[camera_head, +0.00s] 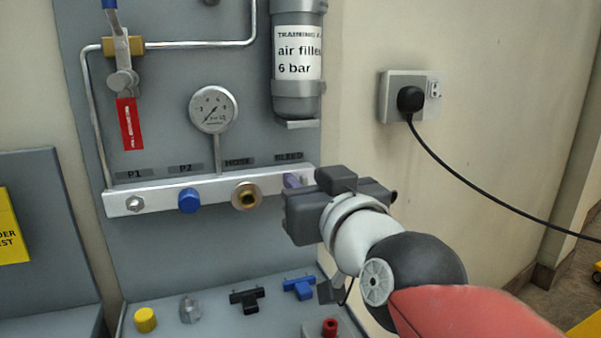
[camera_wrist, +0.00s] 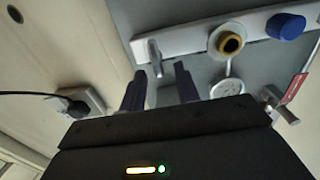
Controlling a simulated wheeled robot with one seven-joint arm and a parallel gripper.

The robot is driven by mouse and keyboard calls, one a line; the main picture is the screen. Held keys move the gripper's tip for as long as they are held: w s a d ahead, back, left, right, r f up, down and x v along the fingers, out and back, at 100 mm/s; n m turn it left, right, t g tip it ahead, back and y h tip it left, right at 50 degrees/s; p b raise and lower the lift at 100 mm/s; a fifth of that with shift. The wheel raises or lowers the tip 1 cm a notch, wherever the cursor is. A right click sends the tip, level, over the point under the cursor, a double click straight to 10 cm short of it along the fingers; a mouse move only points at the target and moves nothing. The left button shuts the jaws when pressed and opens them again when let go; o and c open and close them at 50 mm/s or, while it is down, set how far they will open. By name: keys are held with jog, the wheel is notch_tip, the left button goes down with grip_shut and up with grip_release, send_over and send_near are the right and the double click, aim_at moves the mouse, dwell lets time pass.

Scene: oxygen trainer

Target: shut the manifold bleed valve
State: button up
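The manifold (camera_head: 165,196) is a pale bar on the grey panel, with ports labelled P1, P2, HOSE and BLEED. In the wrist view, the bleed valve (camera_wrist: 154,57) is a small grey handle at the manifold's end, roughly crosswise to the bar. My gripper (camera_wrist: 160,70) is open, its two dark fingers apart with nothing between them. In the head view, my gripper (camera_head: 297,196) covers the bar's right end. A purplish piece shows under the BLEED label; I cannot tell whether it is valve or fingertip.
A blue cap (camera_head: 190,200) and a brass fitting (camera_head: 246,196) sit on the manifold. A gauge (camera_head: 213,109) and air cylinder (camera_head: 297,62) are above. Loose fittings, including a black tee (camera_head: 247,298), lie below. A black plug and cable (camera_head: 411,99) are at the right.

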jog(key=shift+x, duration=1.15)
grip_shut()
